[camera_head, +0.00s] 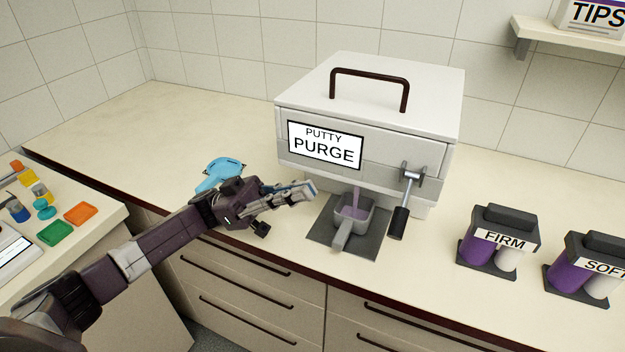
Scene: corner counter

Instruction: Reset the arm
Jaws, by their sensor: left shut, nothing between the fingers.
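My left arm comes in from the left over the counter's front edge. My left gripper (300,191) is shut and empty, its fingers pointing right toward the front of the putty purge machine (382,110). A light blue object (222,172) lies on the counter behind the gripper, partly hidden by it. A grey cup with a handle (345,232) stands on a dark mat under the machine's spout, just right of the fingertips and apart from them. A thin purple strand runs down into the cup. My right gripper is not in view.
A lever with a black grip (399,220) hangs on the machine's right front. Holders labelled FIRM (497,240) and SOFT (590,268) stand at right. A side counter (95,270) with small coloured items is at left. The counter's back left is clear.

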